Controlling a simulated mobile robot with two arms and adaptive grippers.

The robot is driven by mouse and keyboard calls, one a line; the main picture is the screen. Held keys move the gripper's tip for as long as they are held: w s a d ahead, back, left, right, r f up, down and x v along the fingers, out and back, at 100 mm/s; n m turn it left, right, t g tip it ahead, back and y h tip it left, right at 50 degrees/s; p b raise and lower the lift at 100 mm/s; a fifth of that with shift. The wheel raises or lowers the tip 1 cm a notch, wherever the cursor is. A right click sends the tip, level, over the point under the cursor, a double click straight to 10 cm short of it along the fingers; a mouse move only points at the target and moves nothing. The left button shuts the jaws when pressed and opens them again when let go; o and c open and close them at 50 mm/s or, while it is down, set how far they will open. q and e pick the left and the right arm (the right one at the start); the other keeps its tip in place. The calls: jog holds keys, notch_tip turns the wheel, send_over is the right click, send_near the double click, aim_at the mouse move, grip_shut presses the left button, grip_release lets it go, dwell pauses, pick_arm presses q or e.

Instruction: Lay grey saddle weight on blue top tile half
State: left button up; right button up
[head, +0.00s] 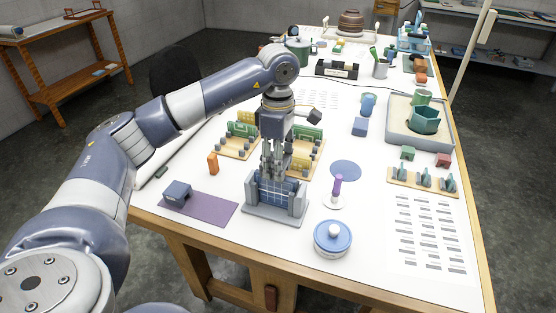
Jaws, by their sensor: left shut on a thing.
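My left gripper (273,168) points straight down over the grey holder (275,209) at the near side of the table. A blue tile with pale grid lines (272,195) stands between the holder's side posts. The fingers are shut at the tile's upper edge, apparently on its top half; the fingers partly hide it, and the join between halves is too small to make out. A small grey-blue saddle-shaped block, likely the saddle weight (177,191), rests on the purple mat (210,210), left of the holder. My right gripper is not in view.
An orange cylinder (213,163) stands behind the mat. A blue-lidded round pot (332,238) and a purple-handled tool (337,188) stand right of the holder. Green-and-tan boards (240,140) lie behind the gripper. A printed sheet (428,235) lies at right.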

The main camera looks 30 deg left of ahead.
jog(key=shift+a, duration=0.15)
pick_arm(q)
jog(key=shift+f, duration=0.25)
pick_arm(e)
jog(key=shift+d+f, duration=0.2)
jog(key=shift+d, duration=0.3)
pick_arm(q)
jog(key=shift+f+b, duration=0.4)
jog(key=shift+b, duration=0.1)
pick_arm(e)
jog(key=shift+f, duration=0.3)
pick_arm(q)
jog(key=shift+f, duration=0.3)
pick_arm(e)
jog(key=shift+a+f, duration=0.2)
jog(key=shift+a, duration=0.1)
pick_arm(q)
jog(key=shift+f+b, duration=0.75)
jog(key=shift+b, duration=0.05)
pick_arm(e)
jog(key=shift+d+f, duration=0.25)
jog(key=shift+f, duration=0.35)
pick_arm(q)
jog(key=o, duration=1.4)
jog(key=shift+r, duration=0.1)
notch_tip(320, 180, up, 12)
jog(key=shift+f, duration=0.1)
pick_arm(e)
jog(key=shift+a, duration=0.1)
